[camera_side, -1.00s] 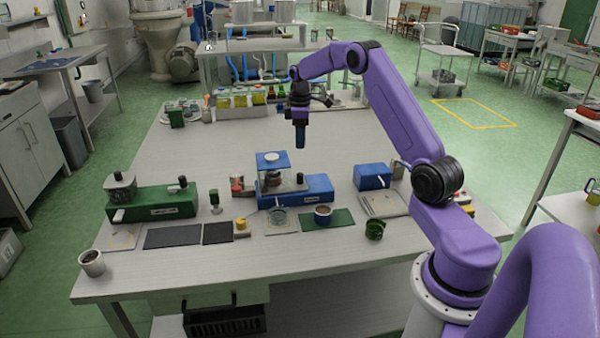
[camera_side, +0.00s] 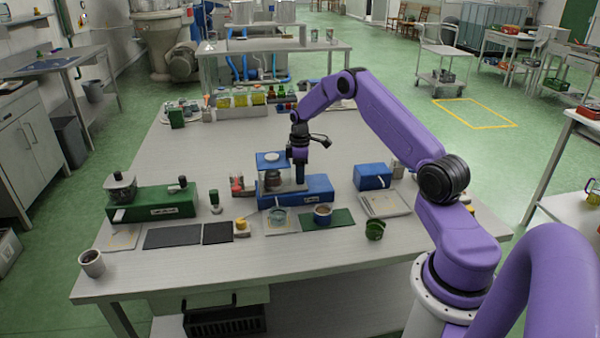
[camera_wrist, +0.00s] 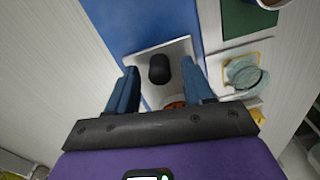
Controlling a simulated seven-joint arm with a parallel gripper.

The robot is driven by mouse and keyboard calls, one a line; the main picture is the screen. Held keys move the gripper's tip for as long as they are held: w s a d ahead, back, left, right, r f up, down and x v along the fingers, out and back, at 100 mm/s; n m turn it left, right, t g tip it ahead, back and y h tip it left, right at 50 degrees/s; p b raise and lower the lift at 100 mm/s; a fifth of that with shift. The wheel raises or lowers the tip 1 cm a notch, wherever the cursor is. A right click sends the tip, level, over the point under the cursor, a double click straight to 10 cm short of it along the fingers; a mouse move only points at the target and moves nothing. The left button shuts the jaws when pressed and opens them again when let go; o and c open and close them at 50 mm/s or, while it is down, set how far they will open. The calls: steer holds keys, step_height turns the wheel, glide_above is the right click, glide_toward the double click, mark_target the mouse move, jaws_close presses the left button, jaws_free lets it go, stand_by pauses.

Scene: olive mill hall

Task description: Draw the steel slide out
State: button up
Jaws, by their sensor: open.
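The blue machine (camera_side: 318,187) stands mid-table, with a small blue-topped stand (camera_side: 270,160) over its left part. In the wrist view a pale grey metal plate (camera_wrist: 138,57), which looks like the steel slide, lies against the blue body (camera_wrist: 150,22). An upright black knob (camera_wrist: 159,68) stands on it. My gripper (camera_side: 299,184) points down at the machine. In the wrist view my open gripper (camera_wrist: 160,88) has one finger on each side of the knob, with gaps visible. Part of something orange-brown (camera_wrist: 174,101) shows below the knob. My fingers hide the knob in the side view.
A green machine (camera_side: 152,203) with its own black knob stands left. A blue box (camera_side: 372,176) stands right. The table behind is largely clear.

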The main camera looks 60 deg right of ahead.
steer(key=shift+c, duration=0.4)
jaws_close()
steer(key=s+d, duration=0.8)
steer(key=shift+s+d, duration=0.15)
steer(key=shift+d, duration=0.05)
steer(key=shift+o, duration=0.4)
jaws_free()
steer(key=shift+a, duration=0.1)
step_height(320, 180, up, 18)
steer(key=shift+f, duration=0.25)
